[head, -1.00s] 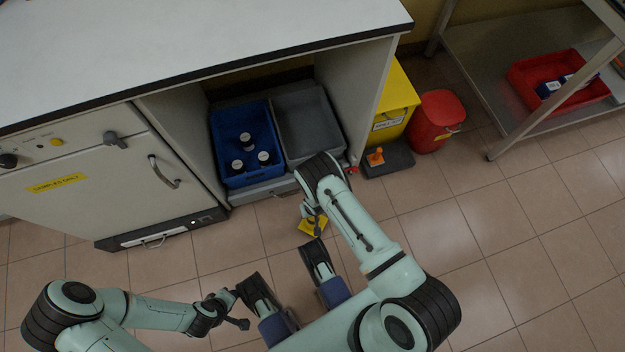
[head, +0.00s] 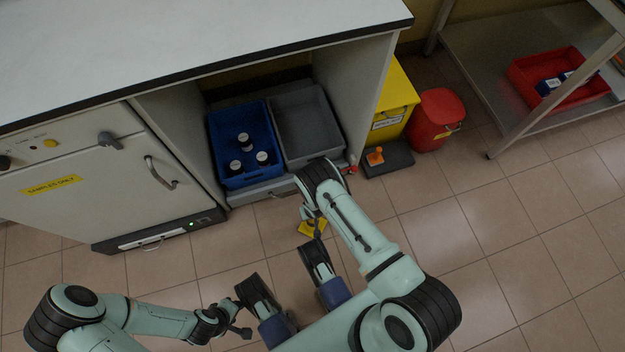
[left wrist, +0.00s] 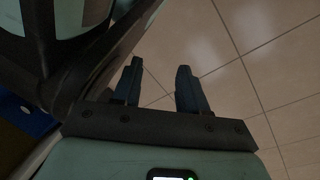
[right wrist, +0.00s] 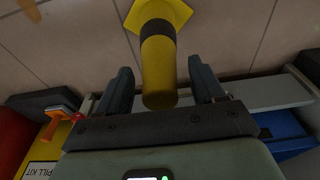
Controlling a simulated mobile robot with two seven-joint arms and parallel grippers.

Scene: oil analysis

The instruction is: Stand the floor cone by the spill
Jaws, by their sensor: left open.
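The floor cone (right wrist: 158,75) is yellow with a black band and a square base. In the right wrist view its narrow end lies between the fingers of my right gripper (right wrist: 162,85), with a gap on both sides, so the gripper looks open around it. In the head view only a yellow part of the cone (head: 312,227) shows, by my right gripper; my arm hides some of it. My left gripper (left wrist: 160,85) is open and empty above bare tiles. No spill shows clearly; an orange-tan patch (right wrist: 30,10) is cut off at the right wrist view's corner.
A blue crate (head: 217,150) with black bottles and a grey tray (head: 338,115) sit under the bench. A yellow spill-kit bin (head: 397,100), a red bin (head: 436,115) and a dark block with an orange handle (head: 376,156) stand right of it. Tiles at right are clear.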

